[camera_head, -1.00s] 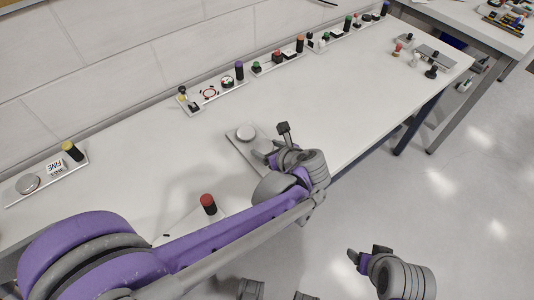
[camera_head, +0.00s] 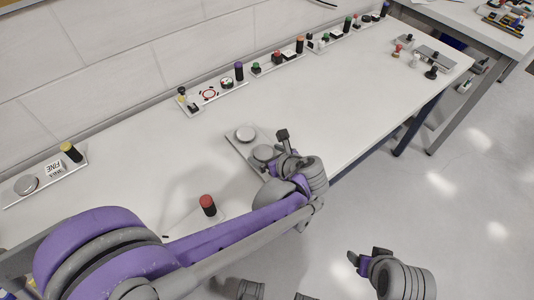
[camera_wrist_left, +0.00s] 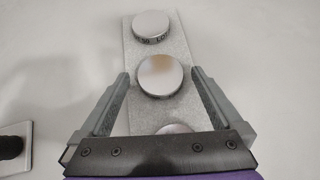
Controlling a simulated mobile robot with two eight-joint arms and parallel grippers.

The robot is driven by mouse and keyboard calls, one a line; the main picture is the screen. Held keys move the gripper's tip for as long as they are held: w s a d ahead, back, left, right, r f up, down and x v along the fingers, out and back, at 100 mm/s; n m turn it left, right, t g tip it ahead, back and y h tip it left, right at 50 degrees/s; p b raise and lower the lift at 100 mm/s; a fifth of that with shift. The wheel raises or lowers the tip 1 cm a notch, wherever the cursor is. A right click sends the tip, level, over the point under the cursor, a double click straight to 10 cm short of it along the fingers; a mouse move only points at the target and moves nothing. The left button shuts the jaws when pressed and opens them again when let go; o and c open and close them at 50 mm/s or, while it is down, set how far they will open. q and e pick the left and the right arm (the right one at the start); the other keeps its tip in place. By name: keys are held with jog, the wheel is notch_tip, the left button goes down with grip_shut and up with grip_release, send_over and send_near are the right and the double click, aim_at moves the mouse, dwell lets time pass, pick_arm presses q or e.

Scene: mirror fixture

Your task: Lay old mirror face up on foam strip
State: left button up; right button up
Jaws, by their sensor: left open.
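A grey speckled strip (camera_wrist_left: 184,113), perhaps the foam strip, lies on the white bench and carries several round silver discs. In the left wrist view, the middle disc (camera_wrist_left: 160,75) lies between the spread fingers of my left gripper (camera_wrist_left: 160,87), apart from both. A near disc (camera_wrist_left: 176,128) is mostly hidden by my gripper body. I cannot tell which is the old mirror. In the head view my left gripper (camera_head: 272,145) is over the strip (camera_head: 234,145). My right gripper (camera_head: 368,257) hangs over the floor.
A plate with a red-topped post (camera_head: 207,204) stands near the bench front. Trays of buttons (camera_head: 211,95) line the back wall. The bench middle (camera_head: 330,100) is clear.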

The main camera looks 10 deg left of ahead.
pick_arm(q)
jog(key=p+v, duration=0.1)
jog(key=v, duration=1.1)
jog(key=shift+a, duration=0.1)
